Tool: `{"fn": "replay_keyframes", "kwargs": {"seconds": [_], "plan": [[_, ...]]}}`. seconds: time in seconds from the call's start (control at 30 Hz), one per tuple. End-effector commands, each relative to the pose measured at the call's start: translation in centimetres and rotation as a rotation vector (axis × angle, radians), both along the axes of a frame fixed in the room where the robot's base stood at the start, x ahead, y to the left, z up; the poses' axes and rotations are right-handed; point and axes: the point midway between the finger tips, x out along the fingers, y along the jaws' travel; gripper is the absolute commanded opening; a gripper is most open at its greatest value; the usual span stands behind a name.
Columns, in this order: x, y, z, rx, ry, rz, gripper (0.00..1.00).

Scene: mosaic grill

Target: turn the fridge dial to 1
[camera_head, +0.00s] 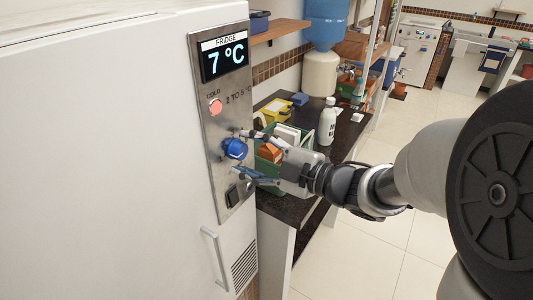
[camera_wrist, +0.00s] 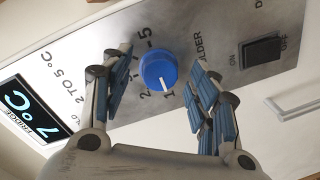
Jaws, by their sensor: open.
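The blue fridge dial (camera_head: 234,149) is on the grey control panel (camera_head: 221,108) on the fridge's side. In the wrist view the dial (camera_wrist: 158,72) sits between my fingers, and its white pointer line aims at or close to the printed 1. My gripper (camera_head: 244,153) is open, with its fingers on either side of the dial; it also shows in the wrist view (camera_wrist: 160,62). Gaps show between both fingers and the dial in the wrist view. The fridge display (camera_head: 225,59) reads 7 °C, with 2 to 5 °C printed below.
A red lamp (camera_head: 215,107) marked COLD is above the dial. A black ON/OFF switch (camera_wrist: 261,51) is beside it on the panel. A dark counter (camera_head: 345,125) with a white bottle (camera_head: 327,124) and a green crate (camera_head: 268,170) stands behind my gripper. A fridge handle (camera_head: 214,258) sticks out below.

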Motion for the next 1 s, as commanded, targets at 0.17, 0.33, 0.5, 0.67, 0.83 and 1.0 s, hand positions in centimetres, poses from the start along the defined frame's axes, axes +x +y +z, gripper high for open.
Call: {"fn": "replay_keyframes", "kwargs": {"seconds": [0.17,0.33,0.5,0.67,0.83,1.0], "plan": [[-1.8,-2.7,0.3,0.000,-0.001,-0.008,0.55],[-4.2,-5.6,0.7,0.001,-0.001,-0.009,0.55],[-5.9,-7.8,0.9,0.000,-0.001,-0.005,0.55],[-6.8,-8.8,1.0,0.000,-0.001,-0.003,0.55],[-7.0,-8.9,1.0,0.000,0.000,0.000,0.55],[-7.0,-8.9,1.0,0.000,0.000,0.000,0.55]]}}
